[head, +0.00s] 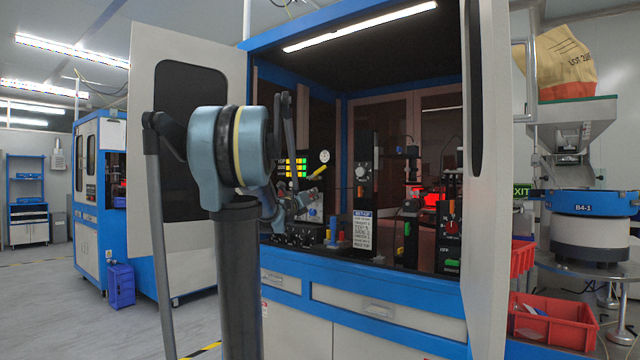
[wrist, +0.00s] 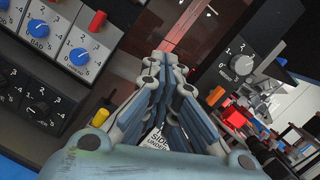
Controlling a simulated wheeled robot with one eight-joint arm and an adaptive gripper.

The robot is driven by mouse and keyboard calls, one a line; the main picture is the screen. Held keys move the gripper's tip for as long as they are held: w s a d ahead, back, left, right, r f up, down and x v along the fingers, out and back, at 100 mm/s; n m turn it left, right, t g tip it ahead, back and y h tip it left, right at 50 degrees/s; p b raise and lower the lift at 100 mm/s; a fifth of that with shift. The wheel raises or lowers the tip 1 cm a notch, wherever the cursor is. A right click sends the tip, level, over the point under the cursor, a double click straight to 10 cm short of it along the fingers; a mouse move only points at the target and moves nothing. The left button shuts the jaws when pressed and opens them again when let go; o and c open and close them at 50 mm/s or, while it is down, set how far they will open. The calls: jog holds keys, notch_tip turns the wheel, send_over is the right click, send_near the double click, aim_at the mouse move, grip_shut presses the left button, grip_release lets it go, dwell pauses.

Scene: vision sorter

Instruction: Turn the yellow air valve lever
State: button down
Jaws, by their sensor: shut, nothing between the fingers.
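A yellow lever (head: 319,172) shows in the head view, inside the blue-framed cabinet, just below a round white gauge (head: 324,156). It is tilted, with its right end higher. My gripper (head: 303,198) is inside the cabinet opening, below and slightly left of the lever. The head view does not show whether they touch. In the wrist view my gripper (wrist: 164,62) has its fingers closed together with nothing between them. I cannot make out the lever for sure in the wrist view.
In the wrist view a panel of blue dials (wrist: 79,57) with a red knob (wrist: 97,21) lies left of the fingers. A grey dial (wrist: 242,65) is to the right. The open left cabinet door (head: 143,190) and right door (head: 494,220) flank the opening.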

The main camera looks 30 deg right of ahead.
aim_at(317, 173)
jog(key=w+d+r+n, duration=0.1)
jog(key=w+d+r, duration=0.5)
jog(key=w+d, duration=0.1)
jog(key=shift+w+d+n, duration=0.3)
jog(key=shift+w+d, duration=0.05)
jog(key=shift+d, duration=0.4)
jog(key=shift+d+r, duration=0.1)
